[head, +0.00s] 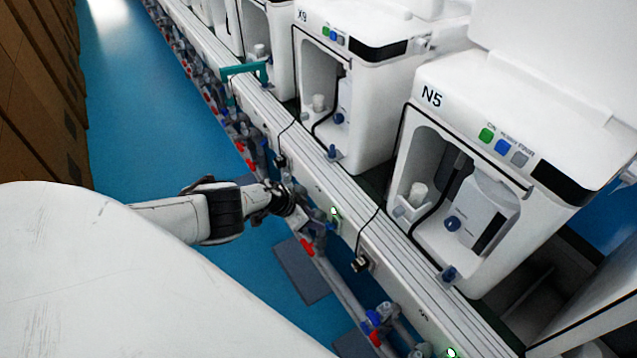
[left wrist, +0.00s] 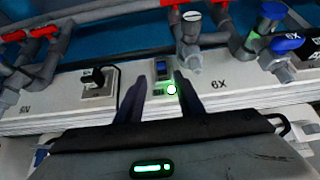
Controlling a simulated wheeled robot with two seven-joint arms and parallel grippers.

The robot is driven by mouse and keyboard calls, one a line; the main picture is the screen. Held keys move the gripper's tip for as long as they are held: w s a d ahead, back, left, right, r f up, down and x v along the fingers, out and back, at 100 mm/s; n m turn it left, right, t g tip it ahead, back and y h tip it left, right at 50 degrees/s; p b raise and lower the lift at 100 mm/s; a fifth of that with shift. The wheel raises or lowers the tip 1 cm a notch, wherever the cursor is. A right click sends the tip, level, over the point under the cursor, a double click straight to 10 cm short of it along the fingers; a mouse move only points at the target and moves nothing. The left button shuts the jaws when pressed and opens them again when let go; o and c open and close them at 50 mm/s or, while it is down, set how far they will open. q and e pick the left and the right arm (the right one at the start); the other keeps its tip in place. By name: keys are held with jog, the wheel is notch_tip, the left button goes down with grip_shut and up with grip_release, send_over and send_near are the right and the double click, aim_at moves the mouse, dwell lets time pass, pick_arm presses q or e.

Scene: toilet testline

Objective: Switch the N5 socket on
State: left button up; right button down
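The white N5 unit (head: 545,120) stands at the right in the head view. On the white rail in front of it is a socket with a black plug (head: 361,263), also in the left wrist view (left wrist: 97,80). Beside it is a small switch with a lit green light (head: 335,212). My left gripper (head: 314,214) is at the rail's edge by this switch. In the left wrist view its two dark fingers stand apart on either side of the blue-grey switch (left wrist: 161,70), with nothing held. Whether they touch it is unclear. My right gripper is out of view.
The X9 unit (head: 365,45) stands left of N5. Pipes with red valves (head: 307,247) and blue valves (head: 373,317) run below the rail. A teal handle (head: 243,70) sits farther along the rail. Blue floor (head: 130,110) is open to the left, beside brown boxes (head: 35,90).

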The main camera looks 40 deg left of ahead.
pick_arm(q)
jog(key=shift+p+v, duration=0.55)
jog(key=shift+v, duration=0.45)
jog(key=s+d+r+n+t+y, duration=0.1)
jog(key=d+t, duration=0.1)
jog(key=d, duration=0.8)
jog(key=s+d+r+n+t, duration=0.1)
jog(key=d+r+t, duration=0.1)
jog(key=d, duration=0.9)
jog(key=s+a+r+g, duration=0.2)
jog(key=s+r, duration=0.4)
jog(key=s, duration=0.3)
jog(key=s+a+r+g+y, duration=0.1)
jog(key=s+r+g, duration=0.1)
jog(key=s+r, duration=0.55)
jog(key=s+a+r+g, duration=0.25)
jog(key=s+r, duration=0.25)
jog(key=s, duration=0.6)
jog(key=w+d+f+t+h, duration=0.1)
jog(key=w+d+f+t, duration=0.1)
jog(key=f, duration=0.4)
jog(key=w+d+f+t+h, duration=0.1)
jog(key=d+f+t, duration=0.2)
jog(key=f, duration=0.3)
jog(key=shift+w+d+f, duration=0.2)
jog(key=shift+w+d, duration=0.2)
jog(key=shift+d, duration=0.15)
